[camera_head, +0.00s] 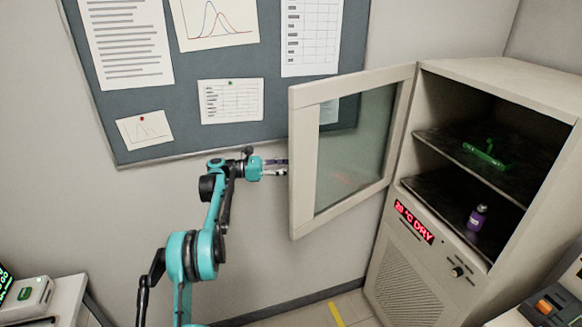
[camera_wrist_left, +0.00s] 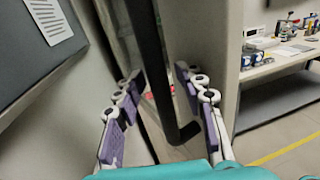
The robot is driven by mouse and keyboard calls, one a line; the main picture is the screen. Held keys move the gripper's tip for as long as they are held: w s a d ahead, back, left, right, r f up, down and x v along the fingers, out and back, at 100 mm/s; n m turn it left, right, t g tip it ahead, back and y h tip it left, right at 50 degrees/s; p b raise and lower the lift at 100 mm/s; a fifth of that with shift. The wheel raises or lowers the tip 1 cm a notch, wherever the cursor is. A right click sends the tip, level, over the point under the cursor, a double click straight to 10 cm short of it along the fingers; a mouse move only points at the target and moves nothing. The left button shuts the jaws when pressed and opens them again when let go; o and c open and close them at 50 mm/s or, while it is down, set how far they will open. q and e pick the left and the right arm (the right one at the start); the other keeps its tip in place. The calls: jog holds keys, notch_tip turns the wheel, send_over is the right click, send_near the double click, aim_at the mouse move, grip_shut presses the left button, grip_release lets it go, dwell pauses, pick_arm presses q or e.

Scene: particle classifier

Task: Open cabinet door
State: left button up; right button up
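The cabinet (camera_head: 550,75) stands at the right with its glass-paned door (camera_head: 303,190) swung wide open to the left, showing the shelves inside. My left gripper (camera_head: 281,167) is at the door's free outer edge, on the far side, and its tips are partly hidden by the frame. In the left wrist view, the dark bar handle (camera_wrist_left: 152,70) runs between the two spread fingers of my left gripper (camera_wrist_left: 158,85). The fingers look open around the handle, with gaps beside it. My right gripper is not in view.
A green object (camera_head: 484,152) lies on the upper shelf and a purple bottle (camera_head: 477,217) stands on the lower one. A pin board (camera_head: 190,95) hangs on the wall behind my arm. Equipment (camera_head: 25,298) sits at the lower left. Floor shows below the door.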

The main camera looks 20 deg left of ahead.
pick_arm(q)
jog(key=v, duration=1.2)
jog(key=shift+a, duration=0.1)
